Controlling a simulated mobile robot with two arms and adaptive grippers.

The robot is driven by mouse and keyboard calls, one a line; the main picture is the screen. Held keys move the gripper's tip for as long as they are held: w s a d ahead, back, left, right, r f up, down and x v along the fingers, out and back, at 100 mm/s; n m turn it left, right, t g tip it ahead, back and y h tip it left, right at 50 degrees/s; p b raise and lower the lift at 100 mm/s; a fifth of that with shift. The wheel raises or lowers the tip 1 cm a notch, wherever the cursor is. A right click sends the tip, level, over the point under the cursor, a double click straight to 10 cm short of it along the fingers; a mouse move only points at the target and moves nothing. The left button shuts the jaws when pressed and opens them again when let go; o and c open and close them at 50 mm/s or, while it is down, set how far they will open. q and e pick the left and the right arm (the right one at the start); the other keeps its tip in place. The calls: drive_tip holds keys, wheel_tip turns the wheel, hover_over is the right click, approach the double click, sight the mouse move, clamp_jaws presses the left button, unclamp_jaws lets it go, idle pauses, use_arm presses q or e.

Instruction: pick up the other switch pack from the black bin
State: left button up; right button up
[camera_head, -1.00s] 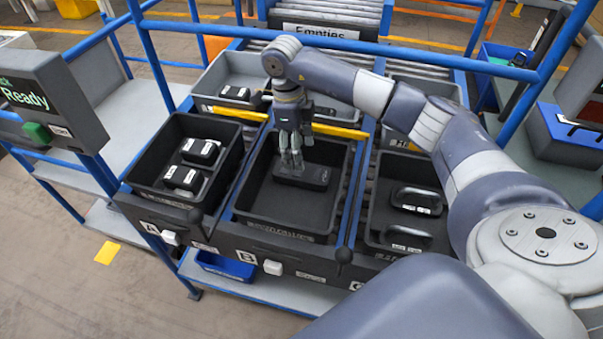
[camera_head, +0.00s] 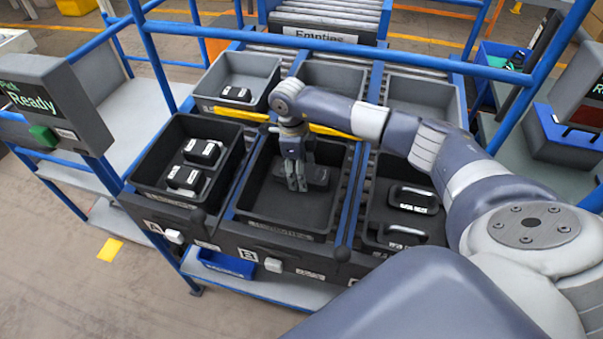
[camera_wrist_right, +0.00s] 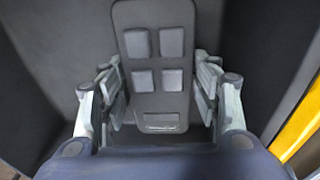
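A dark switch pack (camera_head: 318,178) lies on the floor of the middle black bin (camera_head: 262,205), toward its back. In the right wrist view the pack (camera_wrist_right: 158,62) shows several grey square buttons and a small label at its near end. My right gripper (camera_head: 297,185) is down inside this bin at the pack. In the right wrist view its fingers (camera_wrist_right: 160,100) stand apart, one on each side of the pack, with a narrow gap visible at the right side. Contact at the left side is unclear. My left gripper is not in view.
The left black bin (camera_head: 150,185) holds white-labelled black packs (camera_head: 203,152). The right black bin (camera_head: 372,215) holds dark handled items (camera_head: 412,198). Grey totes (camera_head: 262,72) stand behind, one with a black item. A yellow bar (camera_head: 330,131) and blue rails (camera_head: 230,30) surround the bins.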

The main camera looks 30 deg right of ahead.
drive_tip(key=c, duration=0.5)
drive_tip(key=shift+r, duration=0.15)
